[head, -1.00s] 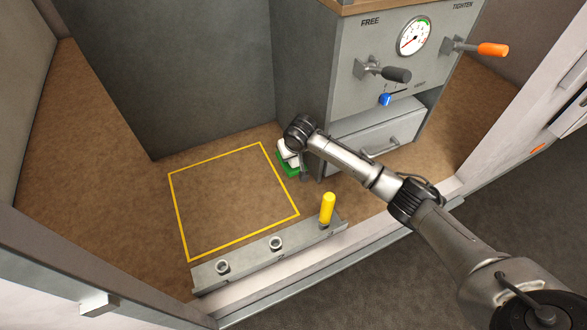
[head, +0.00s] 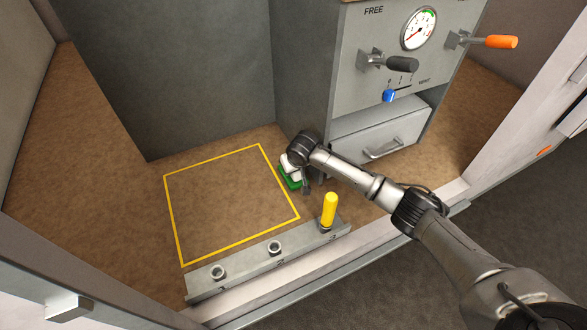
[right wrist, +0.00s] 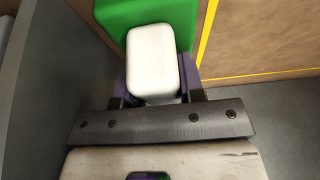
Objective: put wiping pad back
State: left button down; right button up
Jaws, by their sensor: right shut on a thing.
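The wiping pad's white block (right wrist: 152,55) is between the purple fingers of my right gripper (right wrist: 157,72) in the right wrist view, which are shut on it. A green flat piece (right wrist: 190,14) lies beneath and beyond the white block. I cannot tell whether it is part of the pad or a holder under it. In the head view, the white part (head: 290,161) and the green edge (head: 288,181) show at the cabinet's front left foot, on or close to the brown floor. My wrist partly hides them. My left gripper is not in view.
A yellow-outlined square (head: 175,225) of bare floor is left of the pad. A grey rail (head: 248,264) with sockets and a yellow peg (head: 329,210) runs in front. The grey cabinet (head: 345,85), with a drawer (head: 380,135) and levers, stands close behind and right.

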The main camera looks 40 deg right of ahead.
jog(key=shift+f, duration=0.1)
jog(key=o, duration=0.9)
jog(key=p+v, duration=0.5)
jog(key=v, duration=0.6)
jog(key=shift+w, duration=0.1)
jog(key=shift+s+r+p, duration=0.25)
jog(key=shift+r+p, duration=0.05)
jog(key=shift+r, duration=0.35)
